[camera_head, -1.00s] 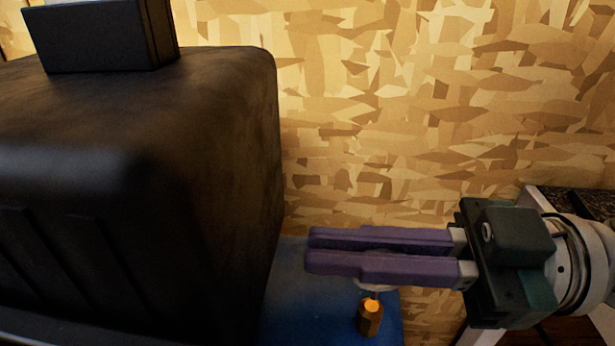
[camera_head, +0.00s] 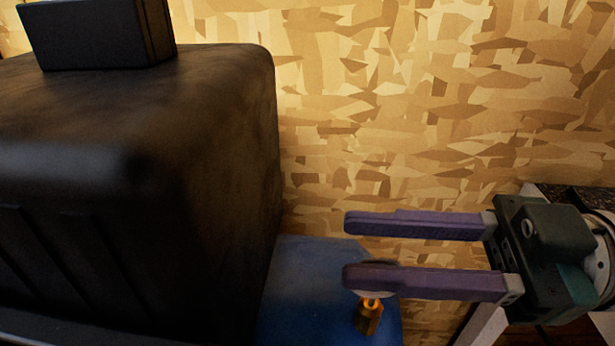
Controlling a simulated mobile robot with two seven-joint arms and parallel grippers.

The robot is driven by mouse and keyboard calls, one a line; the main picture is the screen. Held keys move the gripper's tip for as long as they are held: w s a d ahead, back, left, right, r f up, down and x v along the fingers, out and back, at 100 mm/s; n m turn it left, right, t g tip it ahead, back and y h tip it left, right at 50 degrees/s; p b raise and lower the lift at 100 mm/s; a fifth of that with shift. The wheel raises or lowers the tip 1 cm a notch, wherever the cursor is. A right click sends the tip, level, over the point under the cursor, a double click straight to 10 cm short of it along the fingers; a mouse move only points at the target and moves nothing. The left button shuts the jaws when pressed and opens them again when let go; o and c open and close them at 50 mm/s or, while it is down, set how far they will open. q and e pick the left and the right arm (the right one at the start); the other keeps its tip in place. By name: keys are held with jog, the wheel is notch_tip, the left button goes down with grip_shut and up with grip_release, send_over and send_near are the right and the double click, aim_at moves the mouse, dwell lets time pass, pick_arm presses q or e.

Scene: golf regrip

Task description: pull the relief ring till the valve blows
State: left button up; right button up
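The brass valve (camera_head: 369,318) stands on the blue surface (camera_head: 305,290) at the bottom middle of the head view. A pale ring (camera_head: 372,293) shows at its top, partly hidden by the lower finger of my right gripper. My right gripper (camera_head: 347,248) comes in from the right with its two purple fingers spread wide apart. Nothing shows held between them. The lower finger passes over the ring in the picture; I cannot tell whether it touches it. My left gripper is not in view.
A large dark, rounded box-like body (camera_head: 190,150) fills the left, with a smaller black box (camera_head: 95,35) on top. The patterned tan surface (camera_head: 430,110) behind is bare. A dark speckled top (camera_head: 590,197) shows at the right edge.

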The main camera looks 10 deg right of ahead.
jog(key=v, duration=0.7)
jog(key=shift+d+b, duration=0.2)
jog(key=shift+b, duration=0.2)
jog(key=shift+r, duration=0.1)
